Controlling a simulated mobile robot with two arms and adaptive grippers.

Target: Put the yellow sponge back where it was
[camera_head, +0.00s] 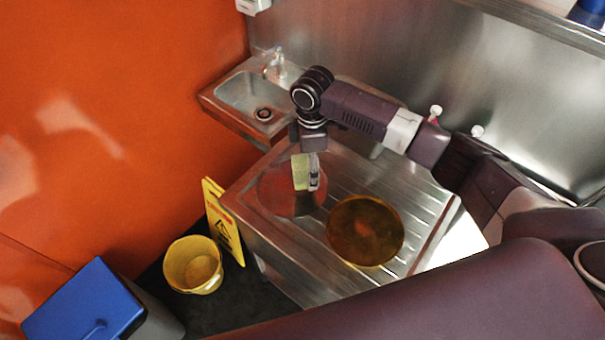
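The yellow sponge (299,172) is a small pale yellow-green block, upright against the left side of my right gripper's fingers. My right gripper (312,176) points down over the sink counter and appears shut on the sponge; the finger on the sponge's far side is hidden. Behind and below them a reddish round plate or pan (271,193) lies on the steel counter (250,222). I cannot tell whether the sponge touches it. My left gripper is not in view.
A brown-amber round pan or plate (365,231) lies on the ribbed drainboard. A small hand basin (240,92) with a tap (275,66) is behind. A yellow bucket (193,265), yellow warning sign (223,221) and blue-lidded bin (85,302) stand at left.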

